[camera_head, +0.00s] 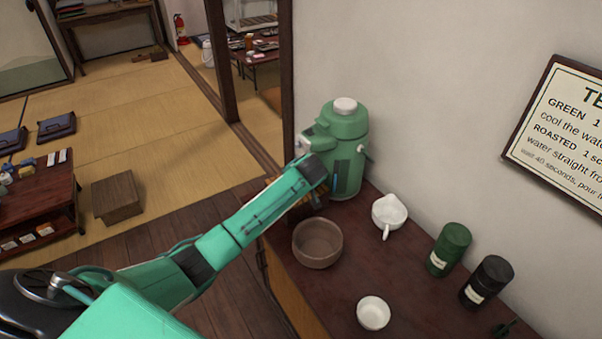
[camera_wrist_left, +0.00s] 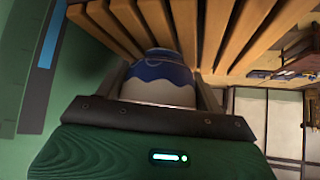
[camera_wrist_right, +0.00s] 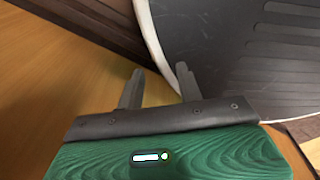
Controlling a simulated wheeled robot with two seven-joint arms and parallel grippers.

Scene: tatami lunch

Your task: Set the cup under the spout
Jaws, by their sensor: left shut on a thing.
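The green air pot (camera_head: 346,150) stands at the far end of the dark counter, its spout part (camera_head: 309,141) facing left. My left gripper (camera_head: 319,190) is low in front of the pot, below the spout part. In the left wrist view my left gripper (camera_wrist_left: 160,98) is shut on a white cup with a blue band (camera_wrist_left: 160,80). The cup is close to wooden slats (camera_wrist_left: 222,30), with the pot's green side at the left. Whether the cup touches the slats I cannot tell. In the head view my arm hides the cup. My right gripper (camera_wrist_right: 155,88) is open and empty.
A brown bowl (camera_head: 317,243) stands on the counter just in front of my left gripper. A white spouted pitcher (camera_head: 389,213), a small white cup (camera_head: 373,313), a green canister (camera_head: 449,249) and a black canister (camera_head: 486,282) stand farther right. The wall bounds the counter behind.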

